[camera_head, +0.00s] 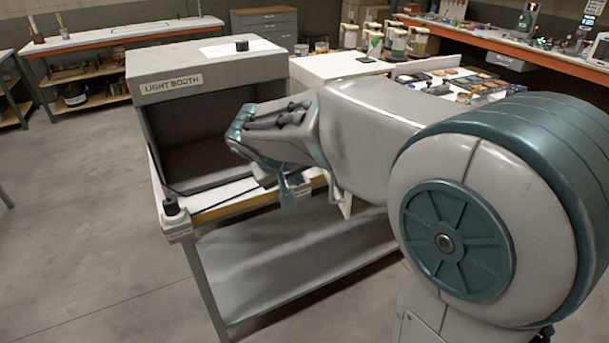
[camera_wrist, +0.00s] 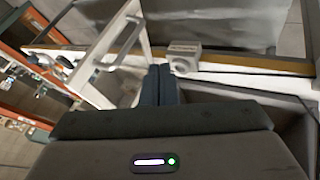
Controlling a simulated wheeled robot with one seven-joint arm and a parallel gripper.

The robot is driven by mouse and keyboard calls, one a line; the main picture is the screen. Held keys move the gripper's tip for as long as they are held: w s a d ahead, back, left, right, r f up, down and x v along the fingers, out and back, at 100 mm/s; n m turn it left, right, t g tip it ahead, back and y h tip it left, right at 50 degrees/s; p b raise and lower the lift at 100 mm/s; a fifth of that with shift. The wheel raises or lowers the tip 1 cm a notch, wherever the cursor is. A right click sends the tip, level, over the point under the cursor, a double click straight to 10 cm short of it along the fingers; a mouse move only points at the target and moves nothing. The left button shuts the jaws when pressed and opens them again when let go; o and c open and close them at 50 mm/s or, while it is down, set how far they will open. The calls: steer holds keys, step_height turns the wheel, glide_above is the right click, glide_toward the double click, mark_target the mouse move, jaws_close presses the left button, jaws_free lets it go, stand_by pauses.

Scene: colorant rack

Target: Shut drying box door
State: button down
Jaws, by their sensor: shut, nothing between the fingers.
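The drying box (camera_head: 340,66) is the white box right of the light booth; my arm hides most of its front in the head view. In the wrist view a white frame (camera_wrist: 142,28) with a grey bar handle (camera_wrist: 118,46) slants across the upper left; it looks like the box's door, standing open. A white edge under my arm in the head view (camera_head: 346,205) may be the same door. My gripper's fingers (camera_wrist: 158,84) are together and empty, just right of and below the frame. Whether they touch it I cannot tell.
The light booth (camera_head: 210,68) stands open-fronted at left on the bench (camera_head: 240,208). Jars and small parts stand behind. The floor at left (camera_head: 80,200) is clear.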

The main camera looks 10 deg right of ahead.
steer(key=w+d+f+p, duration=0.2)
steer(key=w+d+f, duration=0.3)
steer(key=d+f, duration=0.2)
steer(key=shift+d, duration=0.1)
stand_by(0.5)
